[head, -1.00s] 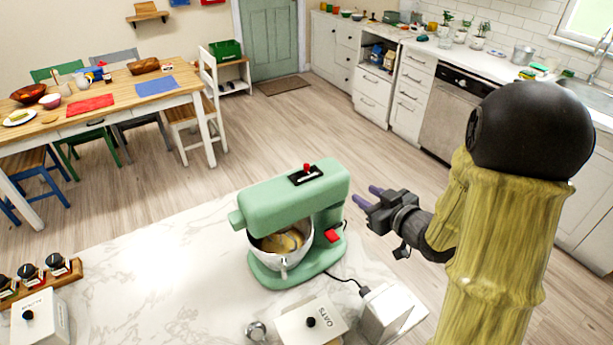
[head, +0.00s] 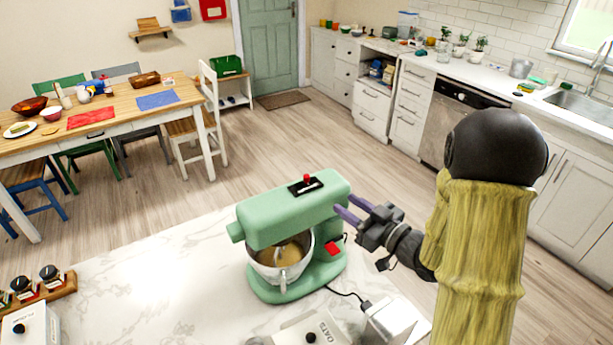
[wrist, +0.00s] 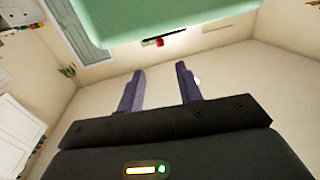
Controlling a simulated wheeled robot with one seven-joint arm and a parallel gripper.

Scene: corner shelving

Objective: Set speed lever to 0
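A green stand mixer (head: 295,215) stands on the marble counter, its head above a metal bowl (head: 281,262) with pale yellow contents. The speed lever (head: 306,179) has a red knob and sits in a black slotted plate on top of the mixer head. In the wrist view the red knob (wrist: 159,43) shows just past the edge of the green head (wrist: 175,18). A red switch (head: 333,248) is on the mixer's stand. My gripper (head: 346,207) is at the right end of the mixer head, below the lever's height. Its purple fingers (wrist: 160,88) are apart with nothing between them.
An oats box (head: 308,330) and a white block (head: 390,325) with the mixer's cord stand at the counter's front right. A spice rack (head: 40,292) is at left. The air above the mixer head is clear.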

